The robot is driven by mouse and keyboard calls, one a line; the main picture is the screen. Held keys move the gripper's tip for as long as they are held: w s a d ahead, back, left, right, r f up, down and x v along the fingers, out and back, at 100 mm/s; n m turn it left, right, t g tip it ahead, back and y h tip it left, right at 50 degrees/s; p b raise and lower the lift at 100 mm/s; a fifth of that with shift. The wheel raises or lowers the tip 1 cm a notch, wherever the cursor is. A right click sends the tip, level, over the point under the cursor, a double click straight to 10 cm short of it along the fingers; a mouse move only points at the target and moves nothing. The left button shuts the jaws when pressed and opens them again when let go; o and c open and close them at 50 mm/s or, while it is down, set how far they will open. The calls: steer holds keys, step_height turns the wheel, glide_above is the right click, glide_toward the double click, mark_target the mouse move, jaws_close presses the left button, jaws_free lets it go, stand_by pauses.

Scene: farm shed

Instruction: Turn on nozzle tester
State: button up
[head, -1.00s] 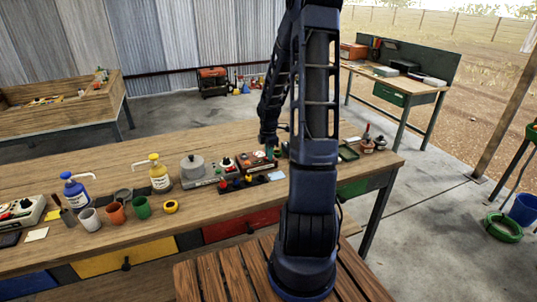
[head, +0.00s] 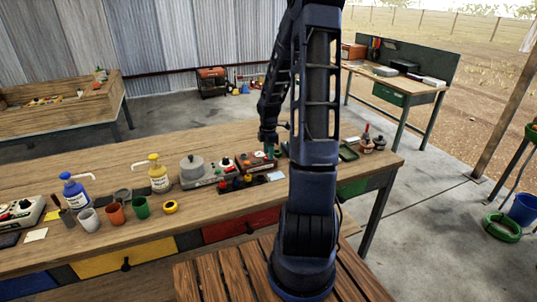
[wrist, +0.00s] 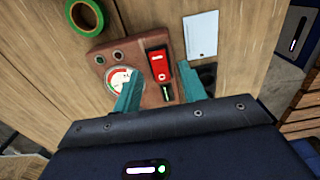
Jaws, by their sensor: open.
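The nozzle tester looks to be the reddish-brown box (wrist: 103,48) in the wrist view, with a round dial gauge (wrist: 118,79), a red rocker switch (wrist: 157,64) and small round fittings. In the head view the box (head: 251,163) is at the right part of the long wooden bench, partly hidden by the arm. My gripper (wrist: 160,76) is open, its teal fingers over the box. The left finger overlaps the gauge, and the red switch lies between the fingers. Contact cannot be told. In the head view my gripper (head: 269,150) points down at the box.
A white card (wrist: 200,35) lies right of the box and a green ring (wrist: 84,16) lies above left in the wrist view.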

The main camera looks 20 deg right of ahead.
step_height(320, 180, up, 10)
steer(key=shift+f, duration=0.2)
stand_by(0.5)
steer(key=s+a+r+m+t+h, duration=0.1)
steer(key=s+a+r+m, duration=0.35)
steer(key=s+r, duration=0.25)
steer(key=s+a+r+m+t, duration=0.1)
steer(key=s+a+r+m, duration=0.2)
steer(key=s+r+m, duration=0.3)
steer(key=s+a+r+m+t, duration=0.1)
steer(key=s+r+m, duration=0.1)
steer(key=s, duration=0.5)
steer(key=s+a+r+m+t+y, duration=0.1)
steer(key=s+a+r+m, duration=0.1)
steer(key=s+m, duration=0.3)
steer(key=s+r, duration=0.1)
steer(key=s, duration=0.1)
steer(key=shift+s+t, duration=0.3)
steer(key=shift+a+r+m, duration=0.1)
steer(key=shift+m, duration=0.15)
stand_by(1.3)
